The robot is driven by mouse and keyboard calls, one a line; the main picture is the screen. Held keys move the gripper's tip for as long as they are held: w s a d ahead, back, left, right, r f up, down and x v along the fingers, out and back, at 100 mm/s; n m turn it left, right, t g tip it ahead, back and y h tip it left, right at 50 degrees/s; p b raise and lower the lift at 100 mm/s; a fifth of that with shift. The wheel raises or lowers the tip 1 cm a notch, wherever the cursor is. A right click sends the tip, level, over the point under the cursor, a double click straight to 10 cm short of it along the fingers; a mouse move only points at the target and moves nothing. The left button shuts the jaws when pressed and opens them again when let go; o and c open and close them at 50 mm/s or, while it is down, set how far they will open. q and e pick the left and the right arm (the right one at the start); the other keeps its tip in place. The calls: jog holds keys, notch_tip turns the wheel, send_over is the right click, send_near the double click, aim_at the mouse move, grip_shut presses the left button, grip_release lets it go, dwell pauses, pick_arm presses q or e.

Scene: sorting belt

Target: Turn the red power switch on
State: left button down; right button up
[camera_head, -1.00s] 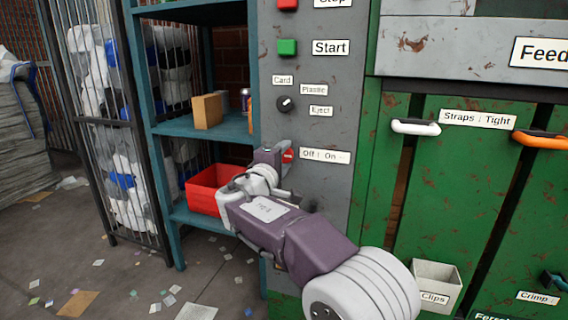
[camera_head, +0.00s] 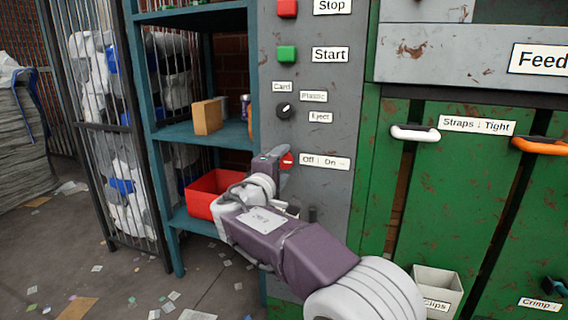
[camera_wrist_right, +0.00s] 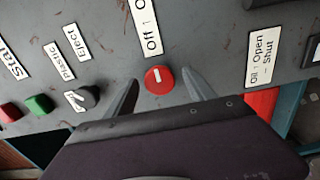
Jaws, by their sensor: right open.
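The red power switch (camera_head: 287,160) is a round red knob on the grey panel, left of its "Off / On" label (camera_head: 325,162). In the right wrist view the switch (camera_wrist_right: 158,79) shows whole, with a short white mark on its face. My right gripper (camera_head: 282,154) is at the switch in the head view and partly hides it. In the wrist view the right gripper (camera_wrist_right: 160,88) is open, one finger on each side of the knob, with gaps visible. I cannot tell how deep the fingertips reach. My left gripper is not in view.
Above on the panel are a black selector knob (camera_head: 285,111), a green Start button (camera_head: 287,54) and a red Stop button (camera_head: 288,8). A red bin (camera_head: 205,199) sits on the teal shelf (camera_head: 185,133) to the left. A clips box (camera_head: 437,284) is at lower right.

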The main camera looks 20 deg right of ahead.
jog(key=p+v, duration=0.2)
jog(key=v, duration=0.5)
jog(key=s+d+r+m+g+h+p, duration=0.1)
jog(key=d+r+m+g+h+p, duration=0.1)
jog(key=d+r+p, duration=0.45)
jog(key=s+d+f+m+g+y+p, duration=0.1)
jog(key=s+d+f+m+g+p, duration=0.2)
jog(key=s+d+f+g, duration=0.65)
jog(key=s+f+m+g+y+p, duration=0.1)
jog(key=s+f+y, duration=0.1)
jog(key=s+f, duration=0.35)
jog(key=s+f+m+g+y+p, duration=0.1)
jog(key=s+f+y+p, duration=0.15)
jog(key=f, duration=0.55)
jog(key=s+a+f+m+g+y, duration=0.1)
jog(key=s+a+f+m+y, duration=0.3)
jog(key=s+a+f+y, duration=0.55)
notch_tip(320, 180, up, 39)
jog(key=w+a+h+p, duration=0.1)
jog(key=w+h+p, duration=0.1)
jog(key=p, duration=3.5)
jog(key=shift+w+a+t+h, duration=0.35)
jog(key=shift+a+h, duration=0.05)
